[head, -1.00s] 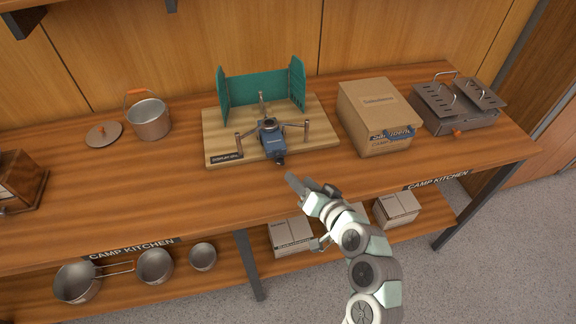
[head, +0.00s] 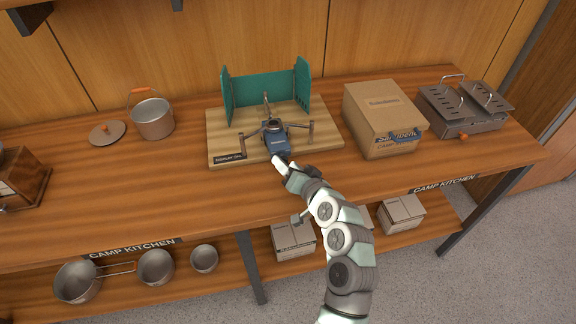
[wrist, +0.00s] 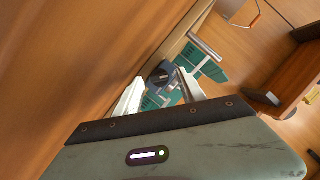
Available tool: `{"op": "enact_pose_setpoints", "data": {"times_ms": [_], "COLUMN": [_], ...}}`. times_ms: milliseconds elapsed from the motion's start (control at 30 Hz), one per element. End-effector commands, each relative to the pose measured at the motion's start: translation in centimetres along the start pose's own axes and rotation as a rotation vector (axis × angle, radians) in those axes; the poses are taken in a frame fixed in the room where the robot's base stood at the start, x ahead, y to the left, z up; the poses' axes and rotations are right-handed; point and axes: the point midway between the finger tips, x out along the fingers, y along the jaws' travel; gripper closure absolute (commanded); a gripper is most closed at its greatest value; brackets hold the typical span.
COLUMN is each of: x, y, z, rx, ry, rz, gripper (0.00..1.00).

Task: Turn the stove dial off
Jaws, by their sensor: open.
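The camp stove (head: 275,140) has a small blue body and a burner on thin metal legs. It stands on a wooden display board (head: 222,147), with a green windscreen (head: 264,90) behind it. My gripper (head: 279,161) is at the front end of the blue body and covers the dial in the head view. In the wrist view, a dark round part that looks like the dial (wrist: 158,78) lies ahead, between the two pale fingers of my gripper (wrist: 160,92). The fingers are apart. I cannot tell whether they touch it or which way the dial is set.
A cardboard box (head: 378,112) and a folding metal grill (head: 464,112) stand to the right on the counter. A pot (head: 152,119) and its lid (head: 107,132) are at the left. The counter in front of the board is otherwise clear.

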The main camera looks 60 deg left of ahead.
Motion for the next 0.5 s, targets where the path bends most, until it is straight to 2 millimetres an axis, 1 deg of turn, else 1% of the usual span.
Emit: {"op": "enact_pose_setpoints", "data": {"times_ms": [67, 500], "x": [-0.02, -0.03], "y": [0.01, 0.03], "z": [0.0, 0.03], "rx": [0.0, 0.001], "ry": [0.0, 0.0], "rz": [0.0, 0.0], "gripper": [0.53, 0.89]}}
